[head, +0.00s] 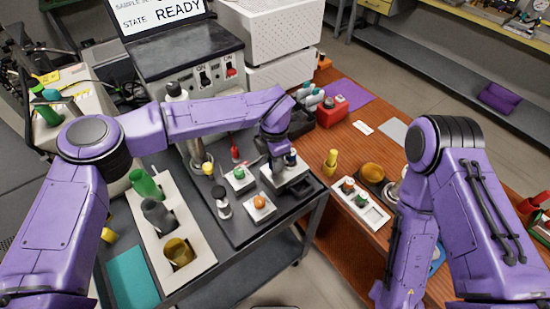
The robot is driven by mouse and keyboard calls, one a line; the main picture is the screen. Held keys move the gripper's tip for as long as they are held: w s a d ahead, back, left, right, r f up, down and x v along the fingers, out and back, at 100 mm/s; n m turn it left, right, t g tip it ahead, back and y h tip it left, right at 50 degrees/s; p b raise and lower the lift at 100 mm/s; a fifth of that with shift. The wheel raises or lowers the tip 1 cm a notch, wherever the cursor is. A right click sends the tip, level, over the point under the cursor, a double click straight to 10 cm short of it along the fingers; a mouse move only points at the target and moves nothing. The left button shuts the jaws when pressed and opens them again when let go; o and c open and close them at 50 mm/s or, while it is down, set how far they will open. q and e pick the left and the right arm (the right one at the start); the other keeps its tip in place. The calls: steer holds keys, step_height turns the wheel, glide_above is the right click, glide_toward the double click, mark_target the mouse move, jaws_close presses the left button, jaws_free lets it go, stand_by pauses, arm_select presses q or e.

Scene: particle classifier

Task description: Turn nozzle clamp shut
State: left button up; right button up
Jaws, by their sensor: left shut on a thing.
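My left gripper (284,158) points down over a grey metal block (291,180) at the right end of the black bench top. It is shut on a small dark part on top of the block, which I take to be the nozzle clamp (291,157). The fingers and wrist hide most of that part, so I cannot tell how far it is turned. My right arm bends down over the wooden table at the right; its gripper is not in view.
Small white blocks with a green knob (239,174) and an orange knob (260,202) stand close left of the metal block. A white rack (207,262) holds green, grey and yellow cups. A red box (332,112) and yellow bottle (330,162) stand on the wooden table.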

arm_select(q)
steer(key=shift+w+r, duration=0.1)
steer(key=shift+r, duration=0.1)
steer(key=o, duration=1)
steer(key=shift+o, duration=0.2)
steer(key=shift+a, duration=0.1)
steer(key=shift+r, duration=0.2)
step_height(320, 180, up, 10)
steer(key=b, duration=0.3)
